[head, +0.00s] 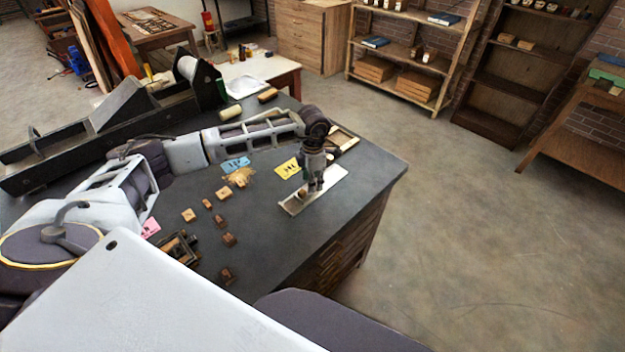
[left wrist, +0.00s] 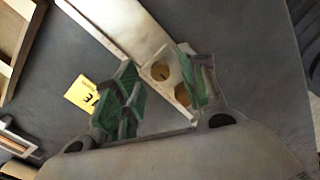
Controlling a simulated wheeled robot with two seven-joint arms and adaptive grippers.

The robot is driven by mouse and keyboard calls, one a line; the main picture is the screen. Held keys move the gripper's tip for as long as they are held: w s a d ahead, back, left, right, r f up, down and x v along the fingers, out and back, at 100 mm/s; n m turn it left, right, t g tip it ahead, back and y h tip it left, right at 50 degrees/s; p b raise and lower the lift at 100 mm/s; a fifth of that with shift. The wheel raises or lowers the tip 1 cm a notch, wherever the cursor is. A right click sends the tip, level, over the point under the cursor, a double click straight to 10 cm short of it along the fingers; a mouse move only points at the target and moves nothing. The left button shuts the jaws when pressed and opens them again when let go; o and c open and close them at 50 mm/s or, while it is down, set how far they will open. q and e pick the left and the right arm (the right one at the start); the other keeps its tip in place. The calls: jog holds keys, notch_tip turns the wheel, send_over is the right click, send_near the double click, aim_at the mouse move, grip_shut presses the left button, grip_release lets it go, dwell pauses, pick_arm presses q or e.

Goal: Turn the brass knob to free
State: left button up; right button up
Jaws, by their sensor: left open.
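A pale rectangular plate (head: 329,186) lies on the dark table top near its right edge. A small brass round piece, seemingly the knob (head: 302,194), shows at the plate's near left part, beside my gripper. My left gripper (head: 316,187) points down over the plate, fingers apart. In the left wrist view the open green-padded fingers (left wrist: 160,92) straddle the plate's end in the picture. My right gripper is out of view.
A yellow card (head: 288,168) and a blue card (head: 235,164) lie left of the plate. Several small wooden blocks (head: 189,215) lie further left. Bare table top (head: 365,200) lies right of the plate.

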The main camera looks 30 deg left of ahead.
pick_arm(q)
jog(key=shift+f, duration=0.5)
jog(key=shift+c, duration=0.4)
jog(key=c, duration=0.7)
grip_shut()
